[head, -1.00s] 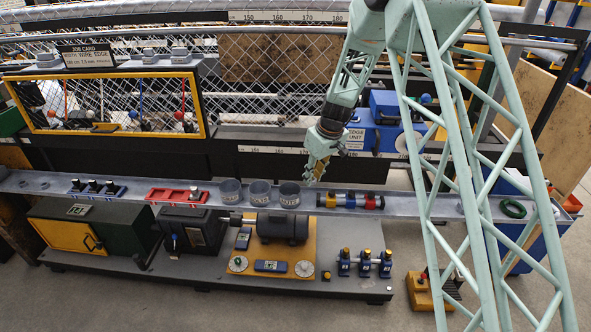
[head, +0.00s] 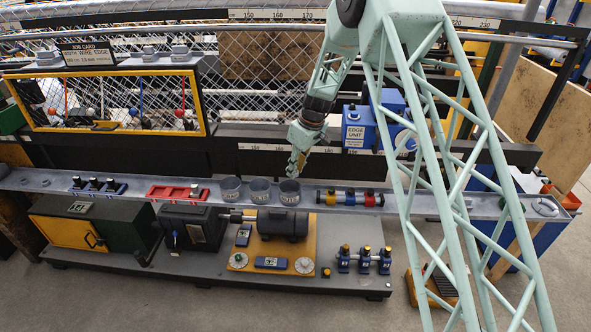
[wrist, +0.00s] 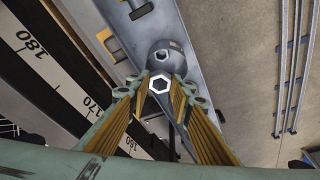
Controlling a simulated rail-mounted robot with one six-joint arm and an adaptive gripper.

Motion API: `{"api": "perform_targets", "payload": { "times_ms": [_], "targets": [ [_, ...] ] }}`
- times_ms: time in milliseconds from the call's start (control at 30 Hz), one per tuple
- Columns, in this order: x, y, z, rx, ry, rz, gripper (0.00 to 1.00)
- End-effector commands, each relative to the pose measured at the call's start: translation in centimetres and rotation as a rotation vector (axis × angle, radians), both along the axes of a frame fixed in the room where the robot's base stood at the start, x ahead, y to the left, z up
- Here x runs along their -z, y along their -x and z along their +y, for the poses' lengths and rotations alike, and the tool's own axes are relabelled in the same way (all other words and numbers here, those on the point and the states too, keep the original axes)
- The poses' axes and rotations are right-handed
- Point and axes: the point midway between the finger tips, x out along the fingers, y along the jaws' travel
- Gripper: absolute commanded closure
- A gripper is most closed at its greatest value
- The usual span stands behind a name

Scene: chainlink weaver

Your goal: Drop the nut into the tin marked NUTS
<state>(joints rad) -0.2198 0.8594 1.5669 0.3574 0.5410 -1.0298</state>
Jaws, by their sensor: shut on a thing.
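My gripper (head: 293,172) is shut on the nut and hangs just above the rightmost of three grey tins on the grey shelf. The nut (wrist: 160,84) is a pale hexagonal ring between the fingertips in the wrist view. In the head view the left tin (head: 231,189), middle tin (head: 260,191) and right tin (head: 290,193) stand side by side. Their labels are too small to read surely. The nut is too small to make out in the head view.
The grey shelf (head: 420,205) runs across the scene. A red tray (head: 177,193) lies left of the tins, and a rod with coloured rings (head: 350,199) lies to their right. A blue edge unit (head: 358,128) stands behind.

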Motion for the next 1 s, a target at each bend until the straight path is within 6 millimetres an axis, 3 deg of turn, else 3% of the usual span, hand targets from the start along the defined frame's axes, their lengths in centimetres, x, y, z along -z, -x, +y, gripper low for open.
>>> {"api": "perform_targets", "payload": {
  "times_ms": [700,1000],
  "targets": [
    [4.9,0.0,0.0,0.001,0.000,0.000,0.91],
    [5.8,0.0,0.0,0.000,0.000,0.000,0.91]
  ]
}}
